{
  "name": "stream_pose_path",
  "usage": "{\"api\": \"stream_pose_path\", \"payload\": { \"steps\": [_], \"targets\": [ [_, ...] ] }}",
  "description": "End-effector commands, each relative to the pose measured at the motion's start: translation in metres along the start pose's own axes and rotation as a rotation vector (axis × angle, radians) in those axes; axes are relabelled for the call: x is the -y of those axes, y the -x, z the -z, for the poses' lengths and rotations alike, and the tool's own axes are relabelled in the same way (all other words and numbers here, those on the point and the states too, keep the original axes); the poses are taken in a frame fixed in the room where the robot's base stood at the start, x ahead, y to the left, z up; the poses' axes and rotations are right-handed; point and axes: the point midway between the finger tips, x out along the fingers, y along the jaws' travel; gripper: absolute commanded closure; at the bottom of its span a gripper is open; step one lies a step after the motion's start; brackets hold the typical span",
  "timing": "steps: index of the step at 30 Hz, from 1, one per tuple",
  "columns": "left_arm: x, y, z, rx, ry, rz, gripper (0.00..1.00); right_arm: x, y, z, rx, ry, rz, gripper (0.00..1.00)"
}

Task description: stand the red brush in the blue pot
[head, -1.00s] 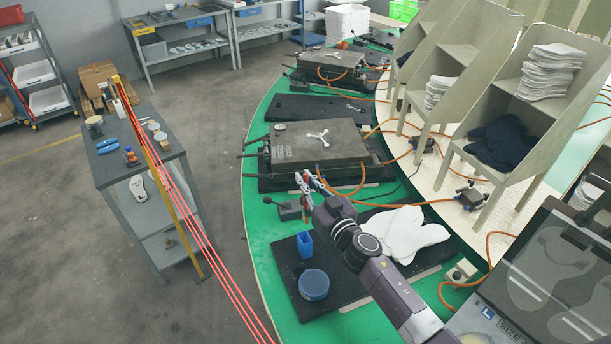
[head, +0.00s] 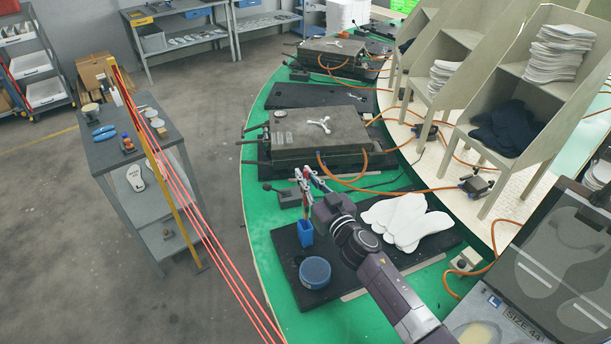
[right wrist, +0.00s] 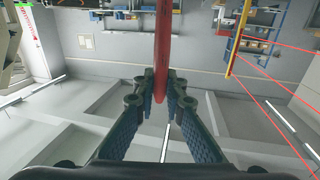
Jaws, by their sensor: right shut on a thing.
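The blue pot (head: 305,234) stands upright on the dark mat (head: 340,258) near the green table's left edge. My right gripper (head: 308,184) is above the pot in the head view. It is shut on the red brush (right wrist: 162,45), which fills the top middle of the right wrist view between the fingers (right wrist: 160,88). In the head view the brush (head: 306,208) hangs down from the fingers, roughly upright, with its lower end at the pot's mouth. I cannot tell how far inside the end is. My left gripper is not in view.
A round blue tin (head: 315,273) stands just in front of the pot. White insoles (head: 407,222) lie on the mat to the right, beyond my right arm. A grey mould press (head: 318,140) and a small dark clamp (head: 290,198) are behind the pot.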

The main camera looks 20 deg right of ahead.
Motion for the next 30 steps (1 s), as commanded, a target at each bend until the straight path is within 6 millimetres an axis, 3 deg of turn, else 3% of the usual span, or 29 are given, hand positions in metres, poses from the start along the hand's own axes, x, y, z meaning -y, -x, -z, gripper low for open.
{"api": "stream_pose_path", "payload": {
  "steps": [30],
  "targets": [
    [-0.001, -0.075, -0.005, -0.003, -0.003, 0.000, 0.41, 0.000, 0.000, -0.085, 0.000, 0.000, 0.000, 1.00]
  ]
}}
